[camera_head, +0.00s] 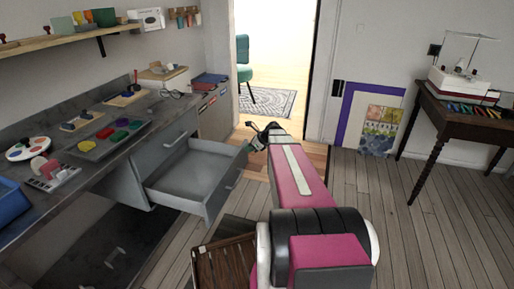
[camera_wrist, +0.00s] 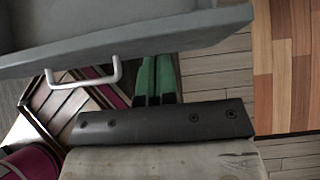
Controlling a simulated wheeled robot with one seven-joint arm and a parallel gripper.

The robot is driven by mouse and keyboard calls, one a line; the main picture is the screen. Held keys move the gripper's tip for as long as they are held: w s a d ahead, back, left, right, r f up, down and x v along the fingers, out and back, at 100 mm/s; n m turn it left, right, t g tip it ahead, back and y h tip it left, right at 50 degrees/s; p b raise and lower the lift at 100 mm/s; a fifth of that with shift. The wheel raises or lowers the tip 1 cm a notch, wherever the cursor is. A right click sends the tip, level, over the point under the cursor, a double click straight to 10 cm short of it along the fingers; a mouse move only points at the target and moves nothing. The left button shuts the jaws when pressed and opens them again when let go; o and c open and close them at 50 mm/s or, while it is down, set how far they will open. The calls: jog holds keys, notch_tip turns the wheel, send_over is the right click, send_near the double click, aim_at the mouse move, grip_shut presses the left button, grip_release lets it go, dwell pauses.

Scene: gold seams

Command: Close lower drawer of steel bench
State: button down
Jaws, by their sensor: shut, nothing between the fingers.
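The steel bench (camera_head: 122,185) stands at the left. Its lower drawer (camera_head: 197,180) is pulled well out and looks empty. The drawer above it (camera_head: 176,131) is shut. My gripper (camera_head: 246,148) is shut and empty, close to the far outer corner of the open drawer. In the wrist view the drawer front (camera_wrist: 150,42) crosses the top, with its pale bar handle (camera_wrist: 85,78) left of my green fingers (camera_wrist: 155,75). The fingers point at the drawer front, and their tips are hidden at its edge. I cannot tell whether they touch it.
A paint palette (camera_head: 29,147) and several tools lie on the bench top. A doorway (camera_head: 270,60) with a green chair (camera_head: 243,62) is behind. A dark wooden table (camera_head: 465,107) stands at the right. The plank floor (camera_head: 355,195) right of my arm is clear.

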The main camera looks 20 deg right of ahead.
jog(key=shift+w+a, duration=0.5)
jog(key=shift+a, duration=0.2)
jog(key=shift+a, duration=0.1)
jog(key=w+a, duration=0.7)
jog(key=a, duration=0.3)
jog(key=w+a, duration=0.7)
jog(key=a, duration=0.3)
jog(key=shift+w, duration=0.35)
